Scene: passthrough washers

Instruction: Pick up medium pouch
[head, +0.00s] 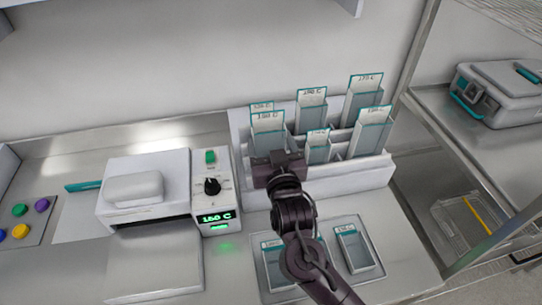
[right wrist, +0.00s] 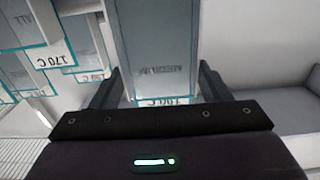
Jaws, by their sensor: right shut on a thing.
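The medium pouch (right wrist: 158,45) is a pale grey pouch with a teal edge, in the right wrist view. Its lettering is upside down and reads like "MEDIUM", with a temperature label partly hidden at the gripper. My right gripper (right wrist: 155,92) is shut on it, one finger at each side. In the head view my right gripper (head: 278,158) is at the front left of the white rack (head: 345,182), just below a labelled pouch (head: 267,127). It hides part of the rack, and I cannot tell whether the held pouch is clear of its slot. My left gripper is not in view.
Several other labelled pouches, one at the back right (head: 362,98), stand close by in the rack. A tray (head: 318,270) with pouches lies in front. A shelf post (head: 418,45) rises right.

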